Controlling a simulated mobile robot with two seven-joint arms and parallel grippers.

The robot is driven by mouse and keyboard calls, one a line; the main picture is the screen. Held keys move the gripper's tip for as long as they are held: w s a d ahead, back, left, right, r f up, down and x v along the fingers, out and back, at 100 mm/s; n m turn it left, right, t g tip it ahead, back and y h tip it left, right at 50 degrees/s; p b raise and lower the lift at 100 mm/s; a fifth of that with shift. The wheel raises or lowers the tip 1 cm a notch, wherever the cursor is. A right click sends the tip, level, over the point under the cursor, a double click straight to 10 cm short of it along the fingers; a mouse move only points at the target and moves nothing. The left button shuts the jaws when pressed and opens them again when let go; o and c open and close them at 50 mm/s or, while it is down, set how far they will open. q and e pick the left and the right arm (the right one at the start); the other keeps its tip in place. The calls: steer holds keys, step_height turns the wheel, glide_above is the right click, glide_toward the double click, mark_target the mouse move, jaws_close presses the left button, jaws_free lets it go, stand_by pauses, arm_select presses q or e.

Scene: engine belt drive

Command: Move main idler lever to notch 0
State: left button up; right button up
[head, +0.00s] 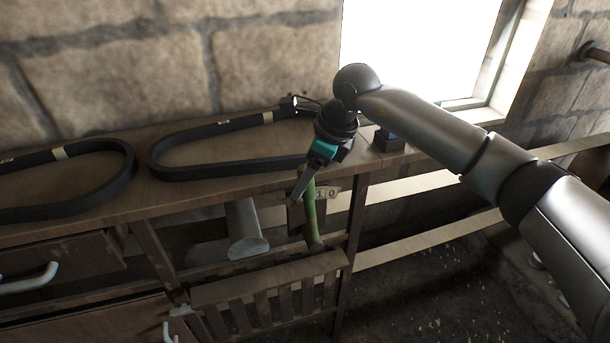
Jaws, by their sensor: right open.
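A green upright bar (310,212), which looks like the main idler lever, stands at the front of the wooden bench, slightly tilted. Beside its upper part is a small pale label (327,193) with the marks 1 and 0. The notches themselves are too small to make out. My right gripper (299,195) reaches down from the upper right, with its fingers at the upper part of the green bar. It is open, and I cannot tell whether a finger touches the bar. My left gripper is not in view.
Two black belts lie on the bench top, one in the middle (185,172) and one at the left (120,185). A grey cylinder (245,235) sits under the top, left of the bar. A slatted wooden rack (265,290) is below. A stone wall stands behind.

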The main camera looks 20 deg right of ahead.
jaws_close()
stand_by(0.4)
stand_by(0.9)
